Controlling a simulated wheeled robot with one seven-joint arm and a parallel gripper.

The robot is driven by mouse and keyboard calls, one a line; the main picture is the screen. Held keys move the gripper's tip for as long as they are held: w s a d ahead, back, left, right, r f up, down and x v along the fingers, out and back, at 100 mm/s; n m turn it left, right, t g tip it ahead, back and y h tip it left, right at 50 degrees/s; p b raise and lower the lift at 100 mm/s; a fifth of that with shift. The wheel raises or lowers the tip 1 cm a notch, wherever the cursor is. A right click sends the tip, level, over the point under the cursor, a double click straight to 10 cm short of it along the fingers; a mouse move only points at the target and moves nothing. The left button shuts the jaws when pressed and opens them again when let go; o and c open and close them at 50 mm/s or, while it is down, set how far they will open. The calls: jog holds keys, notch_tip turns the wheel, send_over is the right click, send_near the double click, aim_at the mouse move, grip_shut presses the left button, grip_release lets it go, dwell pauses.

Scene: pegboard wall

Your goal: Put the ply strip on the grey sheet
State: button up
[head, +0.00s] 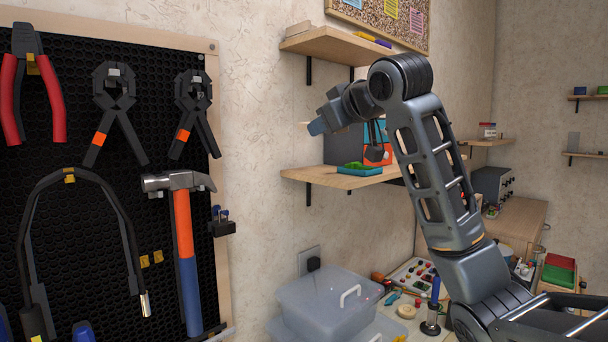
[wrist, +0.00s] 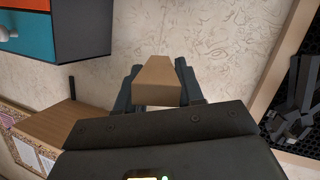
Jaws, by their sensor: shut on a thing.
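My gripper (wrist: 158,88) is shut on a light brown wooden piece, which looks like the ply strip (wrist: 158,80). The strip sticks out past the fingers, seen end-on in the wrist view, with the plaster wall behind it. In the head view my gripper (head: 318,126) is raised in front of the wall, between the upper and middle shelves. A small tan end of the strip (head: 303,123) shows at its left. I cannot pick out the grey sheet for certain in either view.
The middle shelf (head: 325,179) holds a teal and green tray (head: 358,169) and a grey cabinet (head: 343,148) with coloured drawers. The upper shelf (head: 335,46) is above. A pegboard (head: 75,215) with tools is at left. Clear plastic boxes (head: 325,305) stand below.

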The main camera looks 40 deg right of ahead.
aim_at(325, 178)
jog(key=shift+d+r, duration=0.1)
jog(key=shift+r, duration=0.05)
jog(key=shift+f+p, duration=0.65)
jog(key=shift+f, duration=4.15)
jog(key=shift+f, duration=0.1)
jog(key=o, duration=1.1)
jog(key=shift+o, duration=0.2)
jog(key=shift+f, duration=0.15)
